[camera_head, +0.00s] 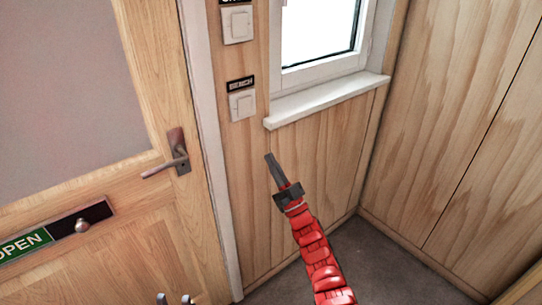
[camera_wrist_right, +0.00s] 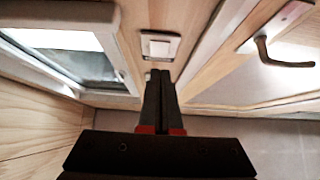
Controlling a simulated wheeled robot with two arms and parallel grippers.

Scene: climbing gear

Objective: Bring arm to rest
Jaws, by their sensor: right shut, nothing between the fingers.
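My right arm is the red one, and it reaches up from the bottom of the head view. Its gripper (camera_head: 271,158) is shut and empty, in front of the wood wall below the window sill. In the right wrist view the closed dark fingers (camera_wrist_right: 160,74) point toward a white wall switch (camera_wrist_right: 160,45), with a gap in the picture between them. My left gripper (camera_head: 174,299) shows only as two grey fingertips, apart, at the bottom edge of the head view in front of the door. The rest of it is out of frame.
A wooden door (camera_head: 150,250) with a lever handle (camera_head: 178,155) and an OPEN sign (camera_head: 30,243) stands at left. A switch labelled BENCH (camera_head: 243,104) sits below another switch (camera_head: 237,24). A white window sill (camera_head: 325,100) juts out. Grey floor (camera_head: 375,270) is clear.

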